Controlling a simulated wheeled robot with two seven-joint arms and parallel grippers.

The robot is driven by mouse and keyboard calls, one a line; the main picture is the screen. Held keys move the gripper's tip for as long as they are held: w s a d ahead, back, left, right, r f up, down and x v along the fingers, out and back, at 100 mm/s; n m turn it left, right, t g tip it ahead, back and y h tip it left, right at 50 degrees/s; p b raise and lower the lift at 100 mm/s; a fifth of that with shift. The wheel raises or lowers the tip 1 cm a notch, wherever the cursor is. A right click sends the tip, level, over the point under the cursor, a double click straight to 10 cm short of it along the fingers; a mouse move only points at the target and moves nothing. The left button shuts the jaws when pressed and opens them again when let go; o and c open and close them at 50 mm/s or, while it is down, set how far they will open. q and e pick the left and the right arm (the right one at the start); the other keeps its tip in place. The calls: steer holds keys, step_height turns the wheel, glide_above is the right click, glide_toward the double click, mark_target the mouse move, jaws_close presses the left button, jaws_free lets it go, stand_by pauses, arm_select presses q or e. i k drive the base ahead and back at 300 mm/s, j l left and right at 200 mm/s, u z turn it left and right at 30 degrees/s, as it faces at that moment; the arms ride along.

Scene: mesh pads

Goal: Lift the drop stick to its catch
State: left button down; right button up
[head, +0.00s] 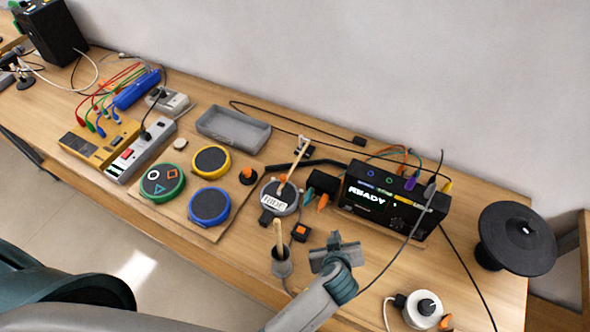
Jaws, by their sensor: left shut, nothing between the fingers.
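Another wooden stick (278,233) stands nearly upright in a grey cup-like holder (282,265) closer to the front. I cannot tell for sure which is the drop stick. My left gripper (334,248) is shut and empty, to the right of the upright stick and apart from it. My right gripper is out of view.
A black box reading READY (394,204) with cables stands behind my left gripper. Round pads in green (162,182), yellow (211,161) and blue (210,205) lie left. A small orange-topped block (300,232) sits near the gripper. A black disc (516,237) stands at right.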

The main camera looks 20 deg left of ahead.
mark_target(283, 178)
steer(key=k+l, duration=0.1)
steer(key=k, duration=0.4)
steer(key=k+l, duration=0.1)
steer(key=k, duration=0.35)
